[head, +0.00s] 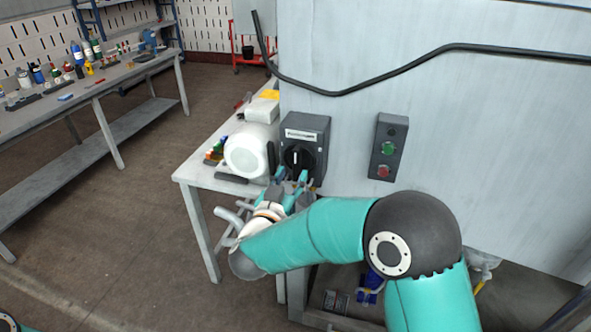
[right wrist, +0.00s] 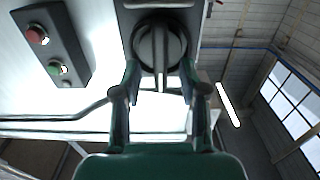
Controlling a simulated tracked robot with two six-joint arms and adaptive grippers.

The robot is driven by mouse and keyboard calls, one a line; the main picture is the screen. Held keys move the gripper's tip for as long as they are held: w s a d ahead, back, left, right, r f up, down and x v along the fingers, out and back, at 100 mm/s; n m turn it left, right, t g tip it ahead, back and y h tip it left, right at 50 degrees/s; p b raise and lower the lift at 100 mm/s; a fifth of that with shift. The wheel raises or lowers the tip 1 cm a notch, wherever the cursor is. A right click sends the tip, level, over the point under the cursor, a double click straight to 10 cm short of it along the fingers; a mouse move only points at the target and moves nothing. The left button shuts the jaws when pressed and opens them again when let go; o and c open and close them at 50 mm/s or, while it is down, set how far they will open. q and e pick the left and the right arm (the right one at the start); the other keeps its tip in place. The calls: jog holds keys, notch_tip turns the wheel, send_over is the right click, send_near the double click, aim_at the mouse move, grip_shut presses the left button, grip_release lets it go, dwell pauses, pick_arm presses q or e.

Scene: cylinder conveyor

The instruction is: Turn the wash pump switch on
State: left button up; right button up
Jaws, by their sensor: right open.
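The wash pump switch is a dark grey box (head: 308,132) with a black rotary knob (head: 299,158), mounted on the pale panel. A light label sits above the knob, too small to read surely. The knob's grip bar looks roughly upright. My right gripper (head: 291,178) is open just in front of and below the knob. In the right wrist view the open fingers (right wrist: 160,84) lie on either side of the knob's bar (right wrist: 160,48), with the knob between and just beyond the tips. Contact cannot be told. My left gripper is out of view.
A box with green (head: 388,149) and red buttons is right of the switch. A white rounded machine (head: 247,152) stands on the table close left. A black cable (head: 400,68) runs across the panel above. A cluttered workbench (head: 90,82) stands far left, with open floor between.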

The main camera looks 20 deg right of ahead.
jog(key=v, duration=0.7)
jog(key=shift+s+a+f, duration=0.1)
jog(key=shift+s, duration=0.05)
jog(key=d+f+g+h, duration=0.2)
jog(key=d+f+g, duration=0.1)
jog(key=d+f, duration=0.7)
jog(key=s+d+f+n+g+y, duration=0.1)
jog(key=s+d+f+y, duration=0.15)
jog(key=f, duration=0.55)
jog(key=s+d+f+n+g+y, duration=0.1)
jog(key=d+f+n+y, duration=0.15)
jog(key=f, duration=0.65)
jog(key=s+a+f+g+y, duration=0.3)
jog(key=s+a+f+y, duration=0.2)
jog(key=s+f, duration=0.3)
jog(key=s+a+f+g+y, duration=0.2)
jog(key=s+a+g+y, duration=0.1)
jog(key=s+a, duration=0.2)
jog(key=s+a+f+n+g+y, duration=0.1)
jog(key=s+a+f+g+y, duration=0.1)
jog(key=s+a, duration=0.3)
jog(key=s+g+y, duration=0.1)
jog(key=s, duration=0.3)
jog(key=shift+s, duration=0.2)
